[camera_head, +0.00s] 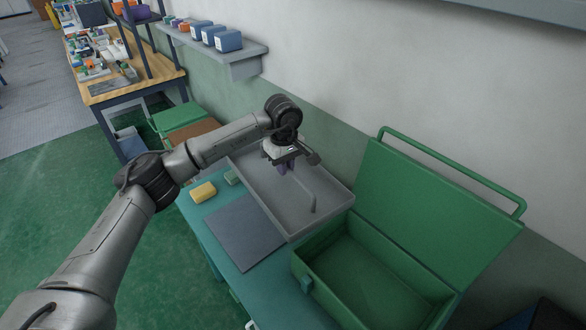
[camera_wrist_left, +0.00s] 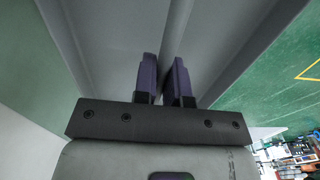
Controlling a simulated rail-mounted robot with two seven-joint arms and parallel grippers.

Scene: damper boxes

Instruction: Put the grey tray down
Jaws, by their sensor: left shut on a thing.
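The grey tray (camera_head: 329,188) is a long, shallow tray with raised walls and a bar handle (camera_head: 312,196) along its middle. It is over the back of the teal bench (camera_head: 204,215), beside the green box; I cannot tell whether it touches the bench. My left gripper (camera_head: 285,168) reaches down into it. In the left wrist view, the purple fingers of my left gripper (camera_wrist_left: 166,80) are shut on the grey bar (camera_wrist_left: 176,32) of the tray. The gripper hides part of the bar. My right gripper is not in view.
An open green box (camera_head: 375,276) with its lid raised stands to the right. A wall shelf (camera_head: 250,50) holds blue boxes.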

